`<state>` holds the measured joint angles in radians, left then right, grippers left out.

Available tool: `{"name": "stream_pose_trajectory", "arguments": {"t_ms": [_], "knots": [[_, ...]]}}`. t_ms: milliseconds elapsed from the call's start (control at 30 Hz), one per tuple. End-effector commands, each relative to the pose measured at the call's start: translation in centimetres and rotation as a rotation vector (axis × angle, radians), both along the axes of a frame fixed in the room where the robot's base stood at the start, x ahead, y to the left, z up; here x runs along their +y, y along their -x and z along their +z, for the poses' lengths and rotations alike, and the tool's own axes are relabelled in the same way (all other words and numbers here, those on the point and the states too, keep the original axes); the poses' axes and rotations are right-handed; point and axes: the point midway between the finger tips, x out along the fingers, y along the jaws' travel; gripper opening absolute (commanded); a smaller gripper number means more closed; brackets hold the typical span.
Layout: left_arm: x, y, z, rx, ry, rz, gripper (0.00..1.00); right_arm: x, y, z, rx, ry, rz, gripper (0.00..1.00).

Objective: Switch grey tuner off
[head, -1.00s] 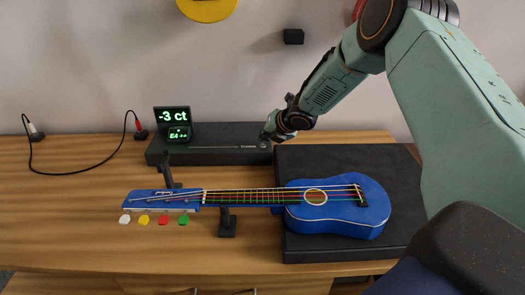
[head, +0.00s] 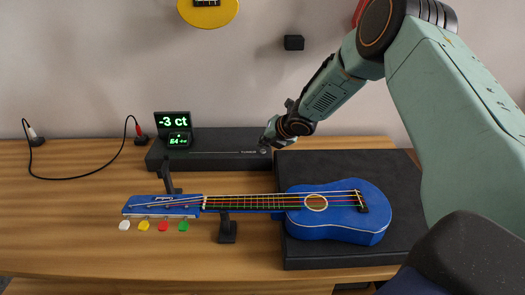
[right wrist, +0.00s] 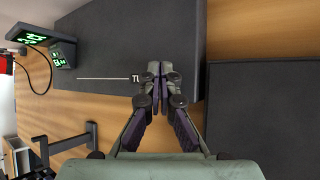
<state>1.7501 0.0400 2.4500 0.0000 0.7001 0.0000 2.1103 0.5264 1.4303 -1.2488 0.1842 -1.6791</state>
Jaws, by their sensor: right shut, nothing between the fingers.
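The tuner (head: 210,147) is a long dark grey box at the back of the table, also in the right wrist view (right wrist: 120,45). Its raised display (head: 173,122) glows green with "-3 ct", and a smaller screen (head: 178,139) below is lit too. My right gripper (head: 266,148) is shut and empty at the right end of the tuner's front, by the small label. In the right wrist view its closed fingertips (right wrist: 158,70) overlap the tuner's front edge and hide part of the label. I cannot tell whether they touch it. The left gripper is not in view.
A blue ukulele (head: 335,212) lies with its body on a black padded block (head: 400,195) and its neck over dark stands (head: 228,232). Coloured pegs hang at its head. A cable (head: 85,178) lies at left. Bare table (head: 70,215) shows at left.

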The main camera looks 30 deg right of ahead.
Motion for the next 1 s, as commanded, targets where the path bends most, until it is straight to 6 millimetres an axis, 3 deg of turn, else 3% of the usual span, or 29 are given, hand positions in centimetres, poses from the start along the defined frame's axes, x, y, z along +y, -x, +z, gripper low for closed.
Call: {"name": "stream_pose_trajectory", "arguments": {"t_ms": [1000], "knots": [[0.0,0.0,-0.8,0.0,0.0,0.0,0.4,0.1,-0.1,-1.0,0.0,0.0,0.0,0.0]]}}
